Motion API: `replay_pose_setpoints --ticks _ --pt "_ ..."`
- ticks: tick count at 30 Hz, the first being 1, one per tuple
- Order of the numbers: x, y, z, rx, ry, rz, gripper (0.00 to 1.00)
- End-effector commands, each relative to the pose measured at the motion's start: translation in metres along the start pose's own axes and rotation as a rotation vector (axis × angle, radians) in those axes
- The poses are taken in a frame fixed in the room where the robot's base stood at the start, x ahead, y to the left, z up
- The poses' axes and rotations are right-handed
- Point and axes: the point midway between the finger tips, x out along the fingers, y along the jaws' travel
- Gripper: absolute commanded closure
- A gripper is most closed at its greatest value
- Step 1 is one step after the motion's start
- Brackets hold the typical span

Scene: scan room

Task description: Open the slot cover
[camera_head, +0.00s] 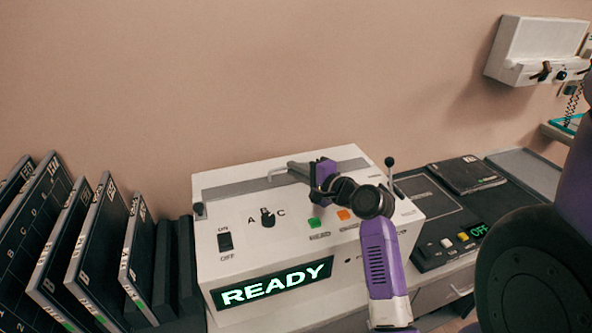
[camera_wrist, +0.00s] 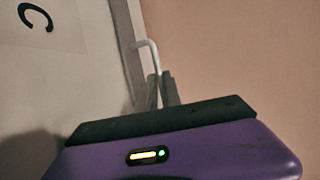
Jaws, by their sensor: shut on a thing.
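The white machine (camera_head: 210,245) stands on the counter with a lit READY display (camera_head: 272,282). The slot cover (camera_head: 236,187) is a long grey strip along its top, near the back. In the wrist view the slot cover (camera_wrist: 128,40) runs beside the tan wall. A thin pale bent handle (camera_head: 274,174) rises from the strip; it also shows in the wrist view (camera_wrist: 150,50). My gripper (camera_head: 292,169) reaches in from the right and is shut on this handle. In the wrist view my fingertips (camera_wrist: 162,88) close around its lower end. My gripper hides part of the strip.
Several dark labelled cassettes (camera_head: 100,240) stand upright at the left. The machine's top has an ON/OFF switch (camera_head: 225,241), an A-B-C knob (camera_head: 267,217), buttons and a lever (camera_head: 390,172). A wall box (camera_head: 535,50) hangs upper right.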

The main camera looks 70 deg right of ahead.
Motion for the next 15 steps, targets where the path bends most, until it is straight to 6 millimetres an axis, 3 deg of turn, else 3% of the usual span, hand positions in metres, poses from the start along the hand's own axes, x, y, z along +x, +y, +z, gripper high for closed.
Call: replay_pose_setpoints --ticks 5,15 --pt "0.004 0.000 -0.002 0.000 -0.001 0.002 1.00" --pt "0.055 -0.011 -0.022 -0.002 -0.002 0.003 1.00"
